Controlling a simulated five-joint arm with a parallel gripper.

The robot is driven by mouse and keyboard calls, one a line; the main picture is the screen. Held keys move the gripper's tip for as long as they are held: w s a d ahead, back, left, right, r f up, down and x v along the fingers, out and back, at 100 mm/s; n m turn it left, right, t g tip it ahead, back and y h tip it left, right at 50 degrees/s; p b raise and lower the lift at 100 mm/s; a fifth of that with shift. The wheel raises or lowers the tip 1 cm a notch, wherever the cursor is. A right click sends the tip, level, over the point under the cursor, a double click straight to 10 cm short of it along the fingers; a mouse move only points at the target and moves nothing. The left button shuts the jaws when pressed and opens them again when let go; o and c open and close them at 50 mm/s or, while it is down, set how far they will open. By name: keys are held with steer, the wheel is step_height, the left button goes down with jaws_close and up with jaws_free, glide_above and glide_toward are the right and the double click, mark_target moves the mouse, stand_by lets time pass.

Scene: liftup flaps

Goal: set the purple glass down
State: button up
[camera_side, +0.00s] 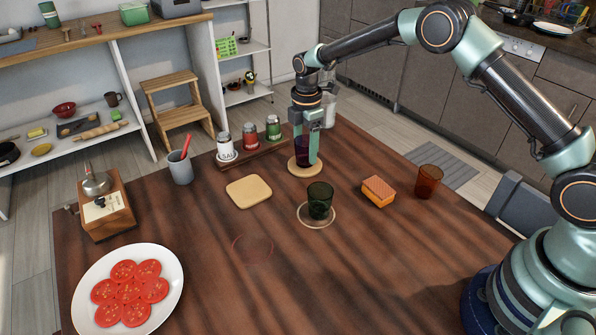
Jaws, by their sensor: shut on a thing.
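The purple glass (301,151) is upright between the fingers of my gripper (304,148), which is shut on it. The glass is over a round wooden coaster (293,169) near the far edge of the table. I cannot tell whether its base touches the coaster or is slightly above it. The gripper fingers hide part of the glass.
A dark green glass (320,200) stands within a pale ring in front. A sponge (378,191) and an amber glass (428,181) are to the right. A spice rack (254,153) and square board (249,192) are left. The table's middle front is clear.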

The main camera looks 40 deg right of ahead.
steer(key=o, duration=1.4)
steer(key=shift+f, duration=0.1)
steer(key=shift+o, duration=0.2)
steer(key=s+d+r+m+t, duration=0.1)
steer(key=s+r+m, duration=0.1)
steer(key=r, duration=0.8)
steer(key=s+d+r+m, duration=0.1)
steer(key=s+r+m, duration=0.15)
steer(key=r, duration=0.75)
steer(key=s+d+r+m+t, duration=0.1)
steer(key=s+m+t, duration=0.1)
steer(key=s+m, duration=0.4)
steer(key=s+d+m+t, duration=0.2)
steer(key=s+m, duration=0.5)
steer(key=s, duration=0.8)
steer(key=shift+r+t, duration=0.3)
steer(key=shift+r, duration=0.1)
